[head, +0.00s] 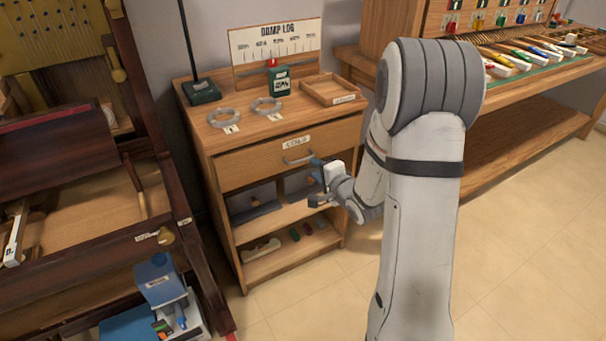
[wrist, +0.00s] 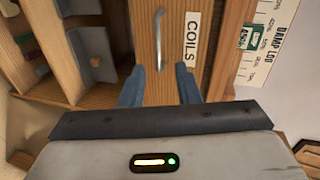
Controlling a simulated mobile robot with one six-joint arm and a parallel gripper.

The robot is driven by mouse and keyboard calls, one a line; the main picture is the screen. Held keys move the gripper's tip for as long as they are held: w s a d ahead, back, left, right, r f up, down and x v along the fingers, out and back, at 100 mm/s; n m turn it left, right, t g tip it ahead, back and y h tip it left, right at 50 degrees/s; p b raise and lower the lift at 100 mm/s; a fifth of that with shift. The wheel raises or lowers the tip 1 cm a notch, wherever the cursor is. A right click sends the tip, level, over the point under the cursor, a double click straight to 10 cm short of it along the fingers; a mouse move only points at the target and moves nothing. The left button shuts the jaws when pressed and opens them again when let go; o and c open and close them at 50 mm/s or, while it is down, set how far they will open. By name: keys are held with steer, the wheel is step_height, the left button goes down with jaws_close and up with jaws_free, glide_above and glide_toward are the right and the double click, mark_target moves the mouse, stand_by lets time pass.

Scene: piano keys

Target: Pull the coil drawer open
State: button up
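The coil drawer (head: 250,163) is a wooden drawer front with a "COILS" label, below the cabinet top, and looks shut. Its metal bar handle (head: 299,157) sits near the middle of the front. My gripper (head: 317,181) is in front of the drawer, just right of and below the handle in the head view. In the wrist view the two blue fingers (wrist: 161,86) are spread apart with nothing between them. There the handle (wrist: 159,38) lies ahead of the gap, lined up with it. I see no contact with the handle.
Open shelves (head: 262,214) are below the drawer. A workbench (head: 545,75) with tools is at right. Floor before the cabinet is clear.

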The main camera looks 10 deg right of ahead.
steer(key=f, duration=0.1)
steer(key=b, duration=0.2)
glide_toward(304, 162)
steer(key=shift+m, duration=0.3)
steer(key=w+a, duration=0.1)
steer(key=w+a+r, duration=0.1)
steer(key=w+a, duration=0.2)
steer(key=shift+r, duration=0.4)
jaws_close()
